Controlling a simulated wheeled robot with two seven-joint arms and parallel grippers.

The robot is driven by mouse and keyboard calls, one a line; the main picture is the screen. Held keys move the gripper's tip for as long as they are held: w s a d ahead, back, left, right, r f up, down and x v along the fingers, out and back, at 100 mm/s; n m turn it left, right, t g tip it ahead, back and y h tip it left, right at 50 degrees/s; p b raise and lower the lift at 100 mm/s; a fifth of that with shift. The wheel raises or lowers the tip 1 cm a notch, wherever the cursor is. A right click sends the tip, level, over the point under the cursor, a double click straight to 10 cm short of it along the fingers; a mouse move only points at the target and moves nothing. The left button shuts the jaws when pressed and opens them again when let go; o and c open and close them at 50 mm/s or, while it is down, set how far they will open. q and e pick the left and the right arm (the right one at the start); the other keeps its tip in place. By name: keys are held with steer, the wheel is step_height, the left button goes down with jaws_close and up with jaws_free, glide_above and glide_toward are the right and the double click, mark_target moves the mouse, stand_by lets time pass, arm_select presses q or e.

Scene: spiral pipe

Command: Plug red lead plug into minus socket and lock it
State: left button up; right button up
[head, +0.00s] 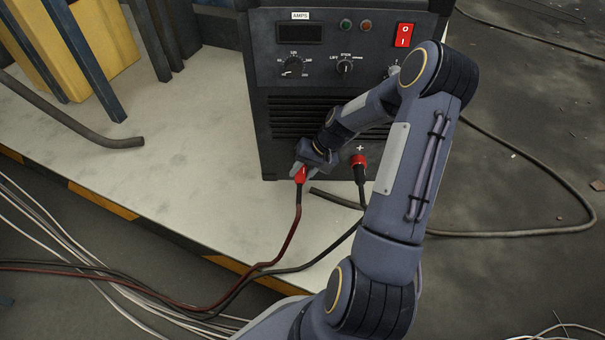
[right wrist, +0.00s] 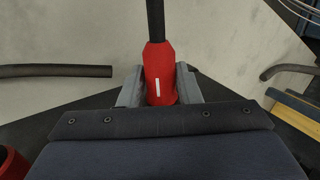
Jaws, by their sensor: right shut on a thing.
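My right gripper (head: 300,172) is shut on the red lead plug (head: 299,175) low at the front of the dark welding machine (head: 265,75). Its dark red cable hangs down and runs off left. In the right wrist view the red plug (right wrist: 160,75), with a white mark, sits between the grey fingers of my right gripper (right wrist: 160,88). The minus socket is hidden behind my gripper, so I cannot tell whether the plug is in it. A second red plug (head: 359,161) with a black cable is at the socket under the plus sign. My left gripper is out of view.
The machine stands on a pale platform (head: 190,150) with a striped edge. A thick dark hose end (head: 125,142) lies at left, and another (head: 335,199) lies below the plugs. A yellow object (head: 85,45) and dark posts stand at back left. Loose cables cross the lower left.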

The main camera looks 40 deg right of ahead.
steer(key=shift+s+a+f+t+y+b, duration=0.1)
steer(key=shift+f+t+y+b, duration=0.1)
steer(key=shift+t+y+b, duration=0.75)
steer(key=shift+f+t+y+b, duration=0.2)
steer(key=shift+y+b, duration=0.45)
steer(key=shift+b, duration=0.65)
jaws_close()
steer(key=shift+t+y+b, duration=0.5)
steer(key=shift+t+b, duration=0.05)
steer(key=shift+b, duration=0.1)
steer(key=shift+f+t+y, duration=0.1)
steer(key=shift+t+y, duration=0.3)
steer(key=shift+y, duration=0.1)
steer(key=o, duration=0.7)
jaws_free()
steer(key=shift+r+y, duration=0.25)
steer(key=shift+y, duration=0.15)
steer(key=o, duration=0.5)
steer(key=shift+d, duration=0.2)
